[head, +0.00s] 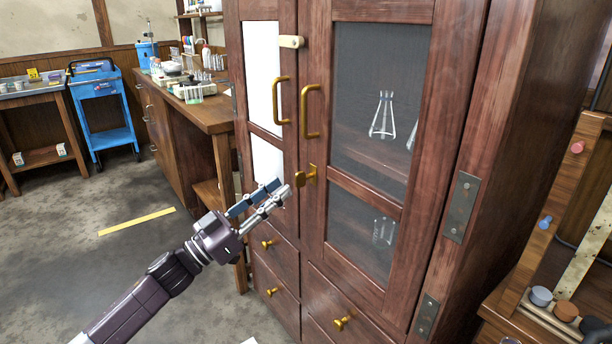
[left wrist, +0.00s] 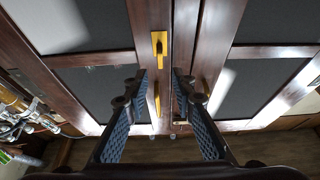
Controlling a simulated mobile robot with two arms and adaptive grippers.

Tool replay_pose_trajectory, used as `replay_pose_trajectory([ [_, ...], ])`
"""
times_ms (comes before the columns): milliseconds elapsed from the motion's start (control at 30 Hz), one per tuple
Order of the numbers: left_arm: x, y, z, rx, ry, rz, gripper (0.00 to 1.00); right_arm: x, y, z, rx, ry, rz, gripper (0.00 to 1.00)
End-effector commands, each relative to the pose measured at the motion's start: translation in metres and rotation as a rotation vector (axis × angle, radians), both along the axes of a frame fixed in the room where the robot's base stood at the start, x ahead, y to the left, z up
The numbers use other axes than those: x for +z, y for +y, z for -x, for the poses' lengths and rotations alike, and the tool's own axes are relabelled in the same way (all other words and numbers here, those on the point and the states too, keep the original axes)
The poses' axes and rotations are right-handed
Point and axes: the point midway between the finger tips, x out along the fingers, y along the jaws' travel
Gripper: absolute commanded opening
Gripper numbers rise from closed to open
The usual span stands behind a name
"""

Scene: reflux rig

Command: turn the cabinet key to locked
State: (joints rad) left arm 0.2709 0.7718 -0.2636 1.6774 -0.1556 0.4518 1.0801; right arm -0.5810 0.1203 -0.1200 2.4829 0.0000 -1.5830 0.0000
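A brown wooden cabinet (head: 318,120) with two glazed doors fills the middle of the head view. The small brass key (head: 301,178) sits at its lock on the right-hand door, below the two brass bar handles. A brass piece that looks like the key at its lock (left wrist: 159,44) shows in the left wrist view, beyond the fingertips. My left gripper (head: 280,188) is just left of the key in the head view. Its fingers (left wrist: 158,77) are apart with nothing held between them. It appears not to touch the key. My right gripper is out of view.
Brass handles (head: 310,112) and a pale latch (head: 291,42) project from the doors above. Drawer knobs (head: 342,323) stick out below. A wooden bench (head: 215,118) with glassware stands left, a blue cart (head: 103,112) farther back. Open floor lies at left.

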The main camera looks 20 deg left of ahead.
Motion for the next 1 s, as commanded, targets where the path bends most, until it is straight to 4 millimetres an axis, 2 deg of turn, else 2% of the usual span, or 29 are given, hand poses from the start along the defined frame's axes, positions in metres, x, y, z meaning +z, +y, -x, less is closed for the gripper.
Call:
replay_pose_trajectory([
  [500, 0.025, -0.036, -0.048, 0.003, 0.0, 0.0, 0.24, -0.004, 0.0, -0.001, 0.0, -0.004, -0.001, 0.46],
  [900, 0.027, -0.04, -0.054, 0.005, 0.003, 0.0, 0.24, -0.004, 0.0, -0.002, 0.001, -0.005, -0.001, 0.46],
  [1000, 0.027, -0.04, -0.054, 0.005, 0.003, 0.0, 0.15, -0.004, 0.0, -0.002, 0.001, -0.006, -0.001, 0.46],
])
